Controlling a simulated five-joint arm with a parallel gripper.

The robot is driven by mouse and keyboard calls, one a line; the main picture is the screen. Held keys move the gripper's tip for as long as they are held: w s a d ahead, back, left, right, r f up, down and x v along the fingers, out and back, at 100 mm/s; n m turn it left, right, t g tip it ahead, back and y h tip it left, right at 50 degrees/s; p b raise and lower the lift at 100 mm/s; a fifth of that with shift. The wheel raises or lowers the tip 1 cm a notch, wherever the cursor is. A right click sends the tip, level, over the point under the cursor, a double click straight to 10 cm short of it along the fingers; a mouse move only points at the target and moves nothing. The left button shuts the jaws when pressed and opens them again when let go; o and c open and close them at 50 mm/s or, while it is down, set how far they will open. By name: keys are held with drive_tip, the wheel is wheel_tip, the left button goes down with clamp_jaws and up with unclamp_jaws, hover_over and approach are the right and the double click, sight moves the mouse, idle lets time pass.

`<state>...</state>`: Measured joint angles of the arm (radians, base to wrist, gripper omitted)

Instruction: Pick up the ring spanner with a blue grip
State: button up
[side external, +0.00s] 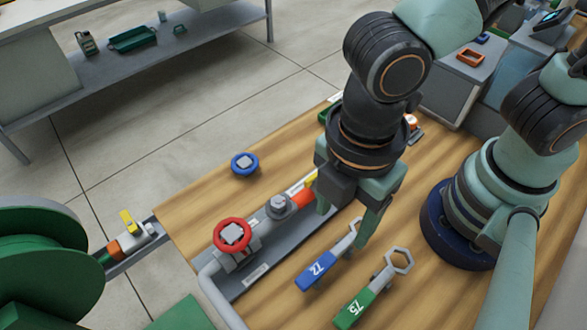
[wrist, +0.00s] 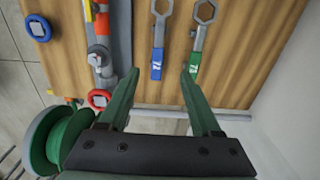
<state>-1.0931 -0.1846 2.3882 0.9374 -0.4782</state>
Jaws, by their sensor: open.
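The ring spanner with a blue grip (side external: 318,271) lies on the wooden bench top, marked 72, its grey ring end towards my gripper. It also shows in the wrist view (wrist: 157,62), ring end up and grip down. My gripper (side external: 343,228) is open and empty, pointing down near the ring end of this spanner. In the wrist view, the gripper's fingertips (wrist: 159,72) appear on either side of the blue grip; I cannot tell their height above it. In the side view one finger partly covers the spanner's ring end.
A similar spanner with a green grip (side external: 355,308), marked 75, lies to the right, close to one fingertip in the wrist view. A pipe with a red handwheel (side external: 232,234) runs along the left. A blue handwheel (side external: 245,164) lies beyond it.

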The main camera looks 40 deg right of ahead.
hover_over(329, 257)
drive_tip(key=f, duration=0.5)
drive_tip(key=shift+s+d+f, duration=0.1)
drive_tip(key=shift+s+d, duration=0.1)
drive_tip(key=shift+s, duration=0.1)
drive_tip(key=shift+w+a+f, duration=0.1)
drive_tip(key=shift+w+f, duration=0.05)
drive_tip(key=shift+f, duration=1.5)
drive_tip(key=shift+w+a+f, duration=0.1)
drive_tip(key=shift+f, duration=1.55)
clamp_jaws()
